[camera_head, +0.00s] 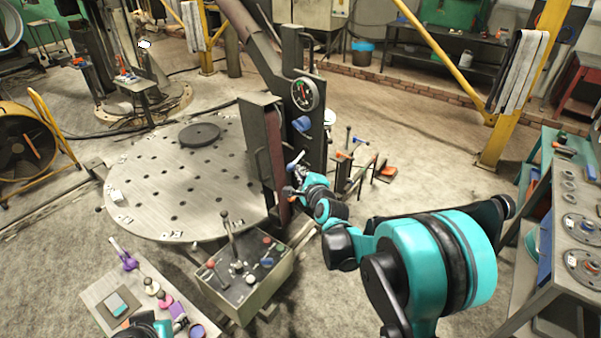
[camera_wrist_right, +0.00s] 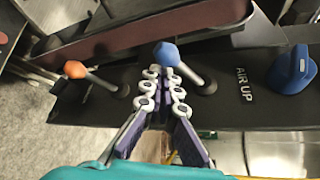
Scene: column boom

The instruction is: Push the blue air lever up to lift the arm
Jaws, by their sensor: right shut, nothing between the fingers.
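A lever with a blue knob (camera_wrist_right: 166,54) shows in the right wrist view, its metal rod running down to the right into a dark panel. The words AIR UP stand on the panel to the right of it. My right gripper (camera_wrist_right: 161,75) is shut and empty, with its fingertips right by the blue knob; I cannot tell whether they touch. In the head view the right gripper (camera_head: 297,183) is at the lower part of the dark column (camera_head: 312,130). My left gripper is not in view.
An orange-tipped lever (camera_wrist_right: 75,69) is left of the fingers, and a separate blue handle (camera_wrist_right: 292,70) sits right of the label. In the head view, a control box (camera_head: 240,285) stands below the gripper and a round perforated table (camera_head: 170,180) lies left of the column.

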